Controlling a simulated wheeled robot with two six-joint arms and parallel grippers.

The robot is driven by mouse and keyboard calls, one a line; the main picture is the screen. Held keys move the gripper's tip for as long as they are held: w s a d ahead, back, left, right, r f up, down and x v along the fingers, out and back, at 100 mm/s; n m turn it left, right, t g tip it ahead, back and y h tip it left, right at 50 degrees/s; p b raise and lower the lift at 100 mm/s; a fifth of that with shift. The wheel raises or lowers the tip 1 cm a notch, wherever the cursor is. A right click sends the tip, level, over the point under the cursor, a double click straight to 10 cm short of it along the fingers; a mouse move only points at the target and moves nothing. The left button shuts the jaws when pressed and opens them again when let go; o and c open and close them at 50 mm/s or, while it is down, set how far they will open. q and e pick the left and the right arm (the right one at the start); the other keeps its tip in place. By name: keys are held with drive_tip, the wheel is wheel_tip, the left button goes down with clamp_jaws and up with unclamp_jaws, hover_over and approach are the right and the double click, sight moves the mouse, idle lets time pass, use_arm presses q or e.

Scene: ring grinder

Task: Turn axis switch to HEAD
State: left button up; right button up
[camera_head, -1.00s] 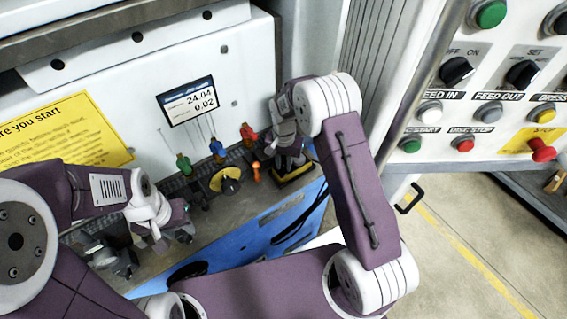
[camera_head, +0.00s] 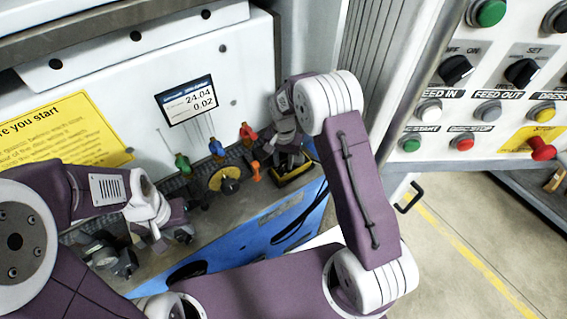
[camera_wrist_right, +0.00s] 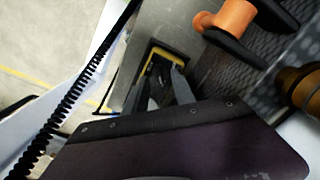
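I see no label reading AXIS or HEAD. Two black rotary knobs show on the control panel in the head view: one (camera_head: 456,70) under partly cut-off "OFF ON" lettering, one (camera_head: 522,72) under "SET". My right gripper (camera_head: 284,140) is low at the machine, just above a black piece with a yellow rim (camera_head: 293,173). The right wrist view shows this gripper (camera_wrist_right: 163,88) with its grey fingers apart over the yellow-rimmed piece (camera_wrist_right: 165,58); no grasp is visible. My left gripper (camera_head: 165,235) hangs low at the left; its finger opening is unclear.
Green (camera_head: 183,164), blue (camera_head: 217,149) and red (camera_head: 248,132) handles stand beside an orange handle (camera_head: 256,171). A small display (camera_head: 187,101) and a yellow notice (camera_head: 60,140) are behind. A red stop button (camera_head: 541,149) projects from the panel. Open floor lies below the panel.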

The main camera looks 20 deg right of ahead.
sight(284, 165)
wheel_tip(284, 165, up, 8)
drive_tip(key=b, duration=0.1)
drive_tip(key=shift+r, duration=0.1)
idle(0.3)
drive_tip(key=s+d+n, duration=0.2)
drive_tip(key=s+n, duration=0.1)
drive_tip(key=s, duration=0.6)
drive_tip(key=s+d+f+n+t, duration=0.1)
drive_tip(key=s+n, duration=0.2)
drive_tip(key=s, duration=0.7)
drive_tip(key=shift+s+d+f, duration=0.2)
drive_tip(key=shift+s+d, duration=0.05)
drive_tip(key=shift+d, duration=0.1)
